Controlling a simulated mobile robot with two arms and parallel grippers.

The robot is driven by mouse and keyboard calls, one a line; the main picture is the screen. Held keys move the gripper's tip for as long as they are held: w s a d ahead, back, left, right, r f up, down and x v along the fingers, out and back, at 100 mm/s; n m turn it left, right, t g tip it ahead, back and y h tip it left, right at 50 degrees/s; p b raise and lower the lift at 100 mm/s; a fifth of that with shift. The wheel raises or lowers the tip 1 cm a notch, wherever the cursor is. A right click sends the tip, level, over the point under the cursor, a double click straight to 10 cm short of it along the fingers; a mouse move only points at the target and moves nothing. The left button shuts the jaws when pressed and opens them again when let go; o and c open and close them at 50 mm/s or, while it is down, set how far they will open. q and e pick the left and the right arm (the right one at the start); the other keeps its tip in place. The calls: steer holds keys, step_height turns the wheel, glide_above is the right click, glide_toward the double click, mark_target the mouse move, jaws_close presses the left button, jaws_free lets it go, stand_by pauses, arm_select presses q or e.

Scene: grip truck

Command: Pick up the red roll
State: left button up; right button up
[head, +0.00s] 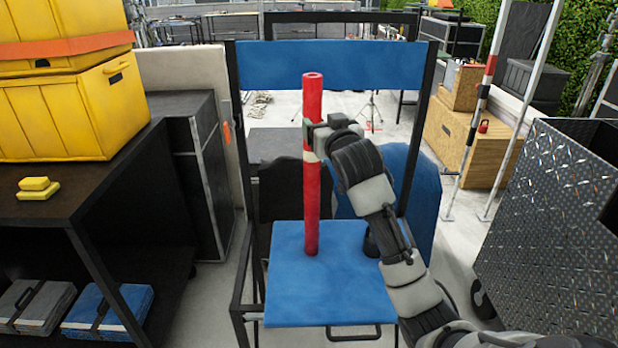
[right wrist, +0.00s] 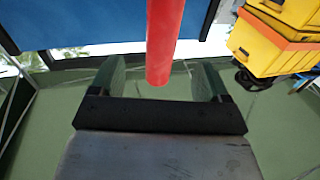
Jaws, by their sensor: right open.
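The red roll (head: 312,200) stands upright on the blue seat (head: 345,292) of a tall director's chair in the head view. My right gripper (head: 312,141) is at the roll's upper half, reaching in from the right, with its fingers beside the roll. In the right wrist view the red roll (right wrist: 167,35) runs down from the top edge, and its end shows between the two fingers of the right gripper (right wrist: 158,70). The fingers are apart, with a gap visible on each side of the roll. My left gripper is not in view.
The chair has a blue back panel (head: 330,66) and black frame (head: 236,150). Yellow cases (head: 75,110) stand on a dark shelf unit at left. A dark metal-plate box (head: 560,220) stands at right. Wooden crates (head: 460,135) stand behind.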

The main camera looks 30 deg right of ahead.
mark_target(313, 75)
steer(key=x, duration=0.4)
steer(key=shift+a+f+p, duration=0.1)
steer(key=shift+a+p, duration=0.05)
steer(key=shift+p, duration=0.25)
steer(key=p+x, duration=0.2)
steer(key=x, duration=0.2)
steer(key=shift+w, duration=0.6)
steer(key=shift+s, duration=0.1)
jaws_close()
step_height(313, 75, up, 10)
steer(key=shift+r+b, duration=0.1)
steer(key=shift+b, duration=0.9)
